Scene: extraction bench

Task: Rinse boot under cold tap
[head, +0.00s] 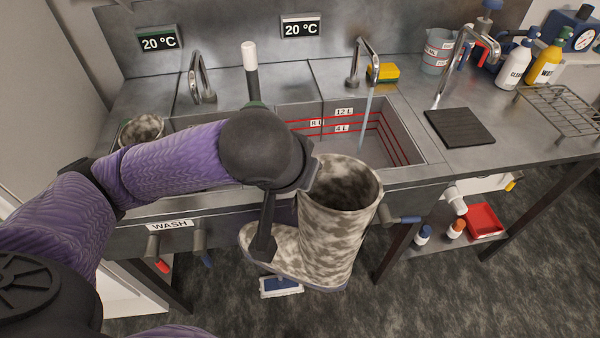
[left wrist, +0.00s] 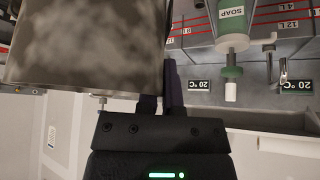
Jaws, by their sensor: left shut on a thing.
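A mottled grey-and-white boot (head: 335,225) hangs upright in front of the right basin (head: 412,150), outside its front edge, toe to the left. My left gripper (head: 288,212) is shut on it at the shaft's left side; the boot also fills the upper left of the left wrist view (left wrist: 85,45). Water runs from the right tap (head: 365,60) into the right basin, apart from the boot. A blue handle (head: 405,219) shows at that basin's front. A similar mottled boot (head: 142,128) stands at the left basin, mostly hidden by my arm. My right gripper is not in view.
Red level lines mark the right basin. Both displays read 20 °C (head: 158,42). A soap bottle (left wrist: 232,20) stands behind my gripper. A yellow sponge (head: 383,73) lies by the right tap. A black mat (head: 459,127) and wire rack (head: 562,108) occupy the right counter.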

